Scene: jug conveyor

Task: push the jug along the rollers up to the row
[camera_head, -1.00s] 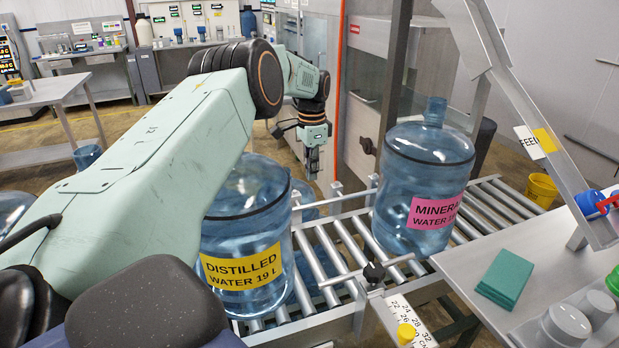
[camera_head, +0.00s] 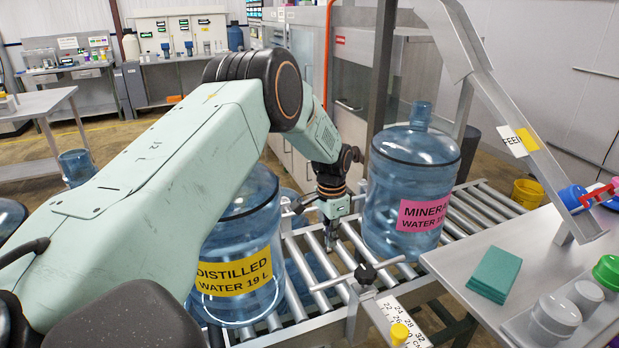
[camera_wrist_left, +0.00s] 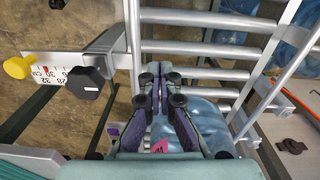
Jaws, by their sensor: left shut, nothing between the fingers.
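The jug with the pink MINERAL WATER label (camera_head: 415,175) is clear blue and stands upright on the rollers (camera_head: 350,240). Another blue jug with a yellow DISTILLED WATER label (camera_head: 240,270) stands to its left, partly hidden by my left arm. My left gripper (camera_head: 331,243) is shut and empty, pointing down low over the rollers in the gap between the two jugs. In the left wrist view the gripper (camera_wrist_left: 158,85) is in front of the mineral jug (camera_wrist_left: 205,115), whose pink label edge shows; I cannot tell whether they touch. My right gripper is out of view.
A rail bracket with a black knob (camera_head: 365,273) and a numbered scale (camera_head: 396,312) stands at the near conveyor edge. A steel table with a green cloth (camera_head: 494,273) and a slanted metal post (camera_head: 520,120) are at the right. Bare rollers lie right of the mineral jug.

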